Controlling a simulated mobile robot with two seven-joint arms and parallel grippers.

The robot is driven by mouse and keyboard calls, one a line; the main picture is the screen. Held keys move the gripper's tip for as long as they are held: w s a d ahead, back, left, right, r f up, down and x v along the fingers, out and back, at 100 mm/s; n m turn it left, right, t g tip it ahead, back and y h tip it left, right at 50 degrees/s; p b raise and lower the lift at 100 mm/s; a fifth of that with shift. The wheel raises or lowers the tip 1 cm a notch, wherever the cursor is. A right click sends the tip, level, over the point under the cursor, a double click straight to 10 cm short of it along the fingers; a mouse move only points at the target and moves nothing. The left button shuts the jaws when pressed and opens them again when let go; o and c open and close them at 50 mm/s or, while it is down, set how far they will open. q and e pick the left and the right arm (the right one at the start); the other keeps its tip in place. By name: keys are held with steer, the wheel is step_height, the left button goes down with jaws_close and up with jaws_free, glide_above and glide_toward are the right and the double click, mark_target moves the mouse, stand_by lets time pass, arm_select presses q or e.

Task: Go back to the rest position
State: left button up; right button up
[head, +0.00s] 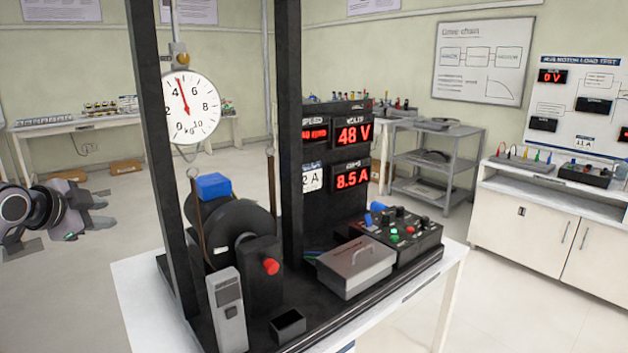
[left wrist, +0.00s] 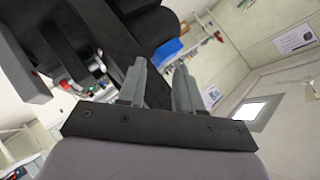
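My left gripper (head: 98,212) is at the left edge of the head view, out to the left of the test rig and apart from it. Its two grey fingers also show in the left wrist view (left wrist: 158,85); they stand apart with nothing between them, so it is open and empty. My right gripper is in neither view. The rig's black base (head: 325,317) stands on a white table (head: 140,310). It carries a dark wheel (head: 235,225), a blue block (head: 213,186) and a round dial scale (head: 190,107) hanging above.
The rig's black posts (head: 290,130) rise high at the front. A control box (head: 400,235) with knobs and a grey lidded box (head: 355,267) sit on the base. A grey shelf (head: 435,165) and a white cabinet (head: 530,225) stand at right. The floor left of the table is clear.

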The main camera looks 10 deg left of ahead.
arm_select(q)
steer(key=s+d+f+g+y, duration=0.1)
steer(key=s+f, duration=0.3)
steer(key=f, duration=0.7)
steer(key=s+d+f, duration=0.2)
steer(key=s+f, duration=0.2)
steer(key=f, duration=0.8)
steer(key=s+d+f+g+h, duration=0.1)
steer(key=s+d+f, duration=0.3)
steer(key=s+f, duration=0.4)
steer(key=s+d+f+g+h, duration=0.1)
steer(key=s+d+f+h, duration=0.1)
steer(key=s+d+f, duration=0.6)
steer(key=s+d+n+t, duration=0.1)
steer(key=s+d+n, duration=0.3)
steer(key=d+n, duration=0.4)
steer(key=d, duration=0.6)
steer(key=shift+t+h, duration=0.3)
